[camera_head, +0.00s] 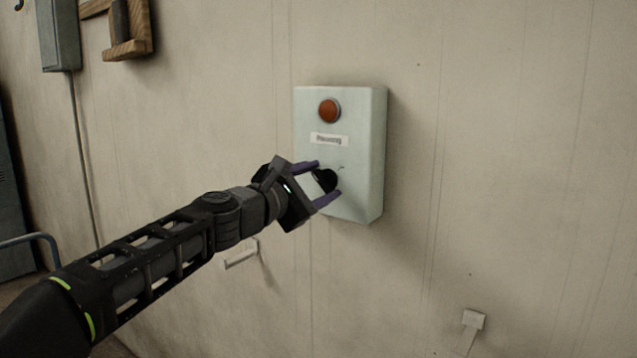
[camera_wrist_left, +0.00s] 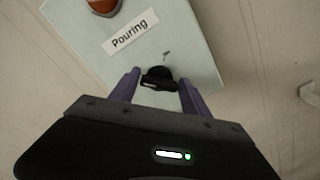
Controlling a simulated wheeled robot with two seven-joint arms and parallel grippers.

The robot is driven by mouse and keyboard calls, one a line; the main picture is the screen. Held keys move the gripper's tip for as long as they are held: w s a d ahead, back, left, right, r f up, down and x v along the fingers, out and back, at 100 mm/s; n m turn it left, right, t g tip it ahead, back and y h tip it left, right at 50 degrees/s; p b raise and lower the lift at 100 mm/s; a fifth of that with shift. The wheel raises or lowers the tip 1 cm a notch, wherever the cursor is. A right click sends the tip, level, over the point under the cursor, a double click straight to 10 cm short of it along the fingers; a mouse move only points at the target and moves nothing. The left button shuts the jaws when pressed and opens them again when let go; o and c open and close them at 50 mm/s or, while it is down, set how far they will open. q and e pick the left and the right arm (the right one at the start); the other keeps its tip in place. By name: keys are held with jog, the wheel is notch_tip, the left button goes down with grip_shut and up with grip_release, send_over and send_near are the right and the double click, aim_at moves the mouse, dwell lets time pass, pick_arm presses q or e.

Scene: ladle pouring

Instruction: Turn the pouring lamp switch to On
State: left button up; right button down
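A pale green switch box (camera_head: 362,150) is on the wall, with a round orange-red lamp (camera_head: 329,110) near its top and a label reading "Pouring" (camera_head: 329,140) below it. A black rotary switch (camera_head: 326,180) sits under the label. In the left wrist view the switch (camera_wrist_left: 159,78) shows between my purple fingertips, below the label (camera_wrist_left: 130,34). My left gripper (camera_head: 324,182) is open, with one finger on each side of the switch; I cannot tell whether either finger touches it. The lamp looks unlit. My right gripper is not in view.
A grey box (camera_head: 58,36) with a cable and a wooden frame (camera_head: 128,32) hang on the wall at upper left. A small white fitting (camera_head: 473,320) is low on the right. The wall right of the switch box is clear.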

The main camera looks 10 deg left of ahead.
pick_arm(q)
jog(key=c, duration=0.9)
jog(key=m+b, duration=0.2)
jog(key=m, duration=0.1)
jog(key=shift+f+m, duration=0.2)
jog(key=shift+m, duration=0.1)
jog(key=m+b, duration=0.2)
jog(key=m, duration=0.3)
jog(key=shift+d+f, duration=0.1)
jog(key=shift+f, duration=0.05)
jog(key=m+b, duration=0.3)
jog(key=m, duration=0.2)
jog(key=shift+f+m, duration=0.15)
jog(key=shift+m, duration=0.25)
jog(key=shift+m+b, duration=1)
jog(key=shift+m, duration=0.8)
